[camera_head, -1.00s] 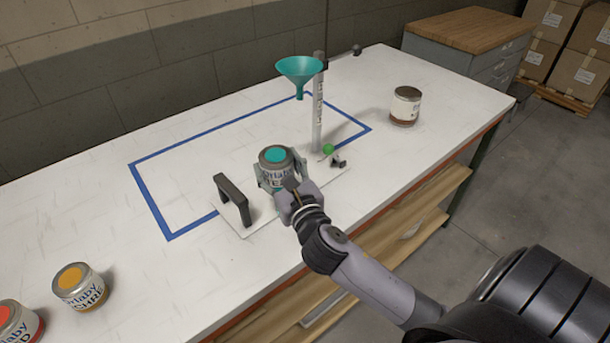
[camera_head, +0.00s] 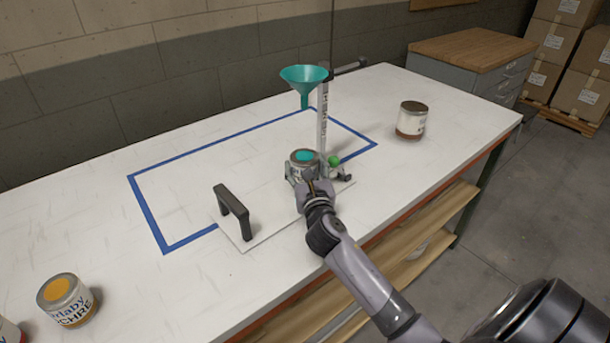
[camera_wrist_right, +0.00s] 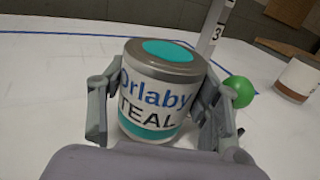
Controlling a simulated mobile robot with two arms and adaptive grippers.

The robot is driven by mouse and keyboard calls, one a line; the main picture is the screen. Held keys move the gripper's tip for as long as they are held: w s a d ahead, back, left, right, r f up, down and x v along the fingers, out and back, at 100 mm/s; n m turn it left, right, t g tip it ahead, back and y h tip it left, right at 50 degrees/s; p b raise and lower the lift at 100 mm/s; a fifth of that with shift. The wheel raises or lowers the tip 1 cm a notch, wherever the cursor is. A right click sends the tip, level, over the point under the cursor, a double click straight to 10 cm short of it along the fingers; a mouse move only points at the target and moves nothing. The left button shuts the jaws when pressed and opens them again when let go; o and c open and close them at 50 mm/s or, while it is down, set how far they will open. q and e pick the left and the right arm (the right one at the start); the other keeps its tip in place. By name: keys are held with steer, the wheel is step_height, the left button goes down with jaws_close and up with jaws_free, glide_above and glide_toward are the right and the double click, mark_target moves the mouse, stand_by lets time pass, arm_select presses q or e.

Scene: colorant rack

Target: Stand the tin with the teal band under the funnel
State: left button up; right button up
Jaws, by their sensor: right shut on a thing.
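The tin with the teal band (camera_head: 304,160) is in my right gripper (camera_head: 309,172), which is shut around its sides. In the right wrist view the tin (camera_wrist_right: 158,90) reads "Orlaby TEAL" and stands between the two fingers of the gripper (camera_wrist_right: 160,112). The teal funnel (camera_head: 304,78) hangs from a clamp on an upright marked post (camera_head: 322,125), behind the tin and above it. The tin is in front of the funnel's spout, near the post. Whether the tin's base touches the surface is hidden. My left gripper is not in view.
A green ball (camera_head: 334,160) is right of the tin. A brown-banded tin (camera_head: 411,120) stands right; an ochre tin (camera_head: 66,300) stands front left.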

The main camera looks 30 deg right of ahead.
steer(key=shift+f, duration=0.8)
steer(key=shift+f, duration=0.1)
steer(key=o, duration=1)
steer(key=v, duration=1.2)
steer(key=shift+b, duration=0.35)
